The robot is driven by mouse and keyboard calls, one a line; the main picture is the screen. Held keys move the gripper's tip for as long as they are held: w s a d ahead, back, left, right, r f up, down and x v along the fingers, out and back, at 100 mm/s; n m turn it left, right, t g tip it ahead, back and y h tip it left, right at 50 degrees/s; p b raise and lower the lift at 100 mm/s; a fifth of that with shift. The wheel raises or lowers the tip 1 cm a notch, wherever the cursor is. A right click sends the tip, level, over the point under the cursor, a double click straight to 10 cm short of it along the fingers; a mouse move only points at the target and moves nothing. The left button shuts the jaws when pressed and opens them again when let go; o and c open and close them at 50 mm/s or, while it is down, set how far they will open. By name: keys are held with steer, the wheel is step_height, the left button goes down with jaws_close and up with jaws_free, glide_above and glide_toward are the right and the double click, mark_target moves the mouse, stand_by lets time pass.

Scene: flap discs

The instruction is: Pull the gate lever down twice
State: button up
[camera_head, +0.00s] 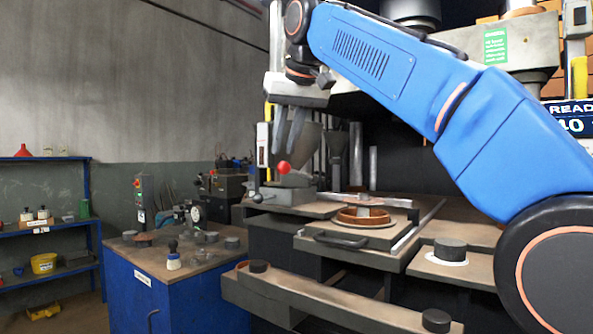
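A red ball knob (284,168), which looks like the end of the gate lever, shows left of centre above a grey block (290,192) on the machine. Its rod is hard to make out. My gripper (285,150) hangs from the blue arm with its grey fingers pointing down, just above the red knob in the picture. A narrow gap shows between the fingers, and nothing is seen between them. I cannot tell the distance in depth between the fingertips and the knob; no contact is visible.
A hopper (308,145) stands behind the gripper. A round brown fixture (363,217) sits on the plate with a black handle (340,242). A front beam (330,300) carries black knobs. A blue cabinet (175,300) with small parts stands at left, and a blue shelf (45,225) beyond it.

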mark_target(286, 169)
steer(key=shift+f, duration=0.1)
step_height(286, 169, down, 10)
steer(key=shift+r, duration=0.2)
stand_by(1.6)
steer(key=shift+r, duration=0.1)
steer(key=shift+a+r, duration=0.1)
steer(key=shift+r, duration=4.7)
steer(key=shift+f, duration=0.15)
